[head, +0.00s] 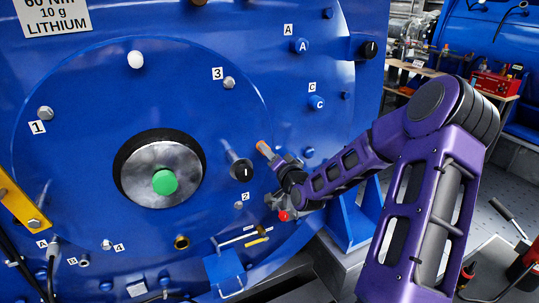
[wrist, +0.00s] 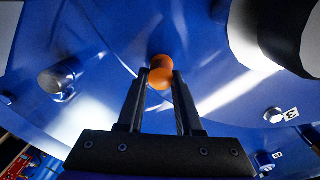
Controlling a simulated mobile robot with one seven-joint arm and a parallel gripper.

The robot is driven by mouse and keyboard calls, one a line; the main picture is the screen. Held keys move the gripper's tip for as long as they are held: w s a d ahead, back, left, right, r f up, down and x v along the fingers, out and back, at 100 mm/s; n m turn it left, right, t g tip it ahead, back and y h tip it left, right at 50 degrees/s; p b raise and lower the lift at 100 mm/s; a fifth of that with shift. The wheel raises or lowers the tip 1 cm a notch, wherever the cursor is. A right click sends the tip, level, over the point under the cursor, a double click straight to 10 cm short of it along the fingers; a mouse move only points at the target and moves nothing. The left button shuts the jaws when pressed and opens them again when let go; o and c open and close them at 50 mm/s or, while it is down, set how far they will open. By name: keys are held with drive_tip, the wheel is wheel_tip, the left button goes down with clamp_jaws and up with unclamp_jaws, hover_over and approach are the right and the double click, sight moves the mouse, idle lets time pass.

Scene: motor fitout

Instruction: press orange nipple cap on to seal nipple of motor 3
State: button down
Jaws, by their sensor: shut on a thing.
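My gripper (head: 266,152) is shut on the orange nipple cap (head: 263,147), in front of the lower right of the blue motor face (head: 75,125). In the wrist view the cap (wrist: 160,73) sits between the two fingertips (wrist: 160,82). It appears clear of the motor surface, though the gap is hard to judge. A black-ended fitting (head: 241,169) stands just left of the cap in the head view. A brass fitting (head: 181,242) is low on the face. I cannot tell which fitting is the seal nipple.
A green-centred metal hub (head: 164,181) and a white knob (head: 136,59) stick out of the face. A large black-and-white cylinder (wrist: 268,35) stands close in the wrist view.

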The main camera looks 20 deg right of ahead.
drive_tip(key=shift+w, duration=0.3)
drive_tip(key=c, duration=0.5)
unclamp_jaws()
drive_tip(key=s+p, duration=0.5)
drive_tip(key=s, duration=1.2)
drive_tip(key=shift+s+r, duration=0.2)
drive_tip(key=shift+r, duration=0.05)
